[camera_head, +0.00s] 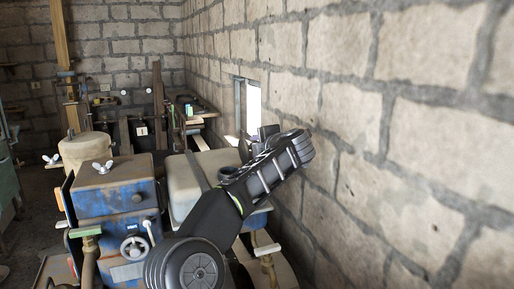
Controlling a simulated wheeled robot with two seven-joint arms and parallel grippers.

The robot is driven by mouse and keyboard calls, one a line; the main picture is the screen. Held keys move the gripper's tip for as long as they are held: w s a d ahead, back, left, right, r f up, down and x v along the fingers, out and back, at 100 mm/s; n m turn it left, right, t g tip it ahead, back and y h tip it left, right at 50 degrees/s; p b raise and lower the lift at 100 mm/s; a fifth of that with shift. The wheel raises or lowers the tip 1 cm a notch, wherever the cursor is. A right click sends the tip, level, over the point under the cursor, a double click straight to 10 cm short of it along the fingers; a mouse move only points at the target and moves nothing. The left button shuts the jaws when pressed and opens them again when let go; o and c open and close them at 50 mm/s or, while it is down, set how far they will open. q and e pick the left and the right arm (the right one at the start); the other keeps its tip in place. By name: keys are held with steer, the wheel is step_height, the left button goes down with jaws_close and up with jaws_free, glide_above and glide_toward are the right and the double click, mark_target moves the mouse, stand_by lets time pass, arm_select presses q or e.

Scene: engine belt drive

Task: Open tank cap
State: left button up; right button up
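The tank (185,190) is a pale grey-green box with rounded edges. It stands in the middle of the engine, to the right of the blue engine block (115,198). My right arm comes up from the bottom middle and crosses in front of the tank's right side. My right gripper (262,143) is a dark shape at the upper end of this arm, over the tank's right edge and near the wall. Its fingers blend with the arm links, so I cannot tell whether it is open or shut. My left gripper is not in view.
A grey block wall (420,150) runs close along the right side. A beige cylinder (85,148) and a wing nut (103,167) are on the engine's left part. A small handwheel (134,247) is on its front. Wooden posts and machinery stand behind.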

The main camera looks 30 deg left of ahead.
arm_select(q)
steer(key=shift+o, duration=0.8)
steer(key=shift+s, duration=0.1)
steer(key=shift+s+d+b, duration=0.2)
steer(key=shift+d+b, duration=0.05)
steer(key=shift+b, duration=0.05)
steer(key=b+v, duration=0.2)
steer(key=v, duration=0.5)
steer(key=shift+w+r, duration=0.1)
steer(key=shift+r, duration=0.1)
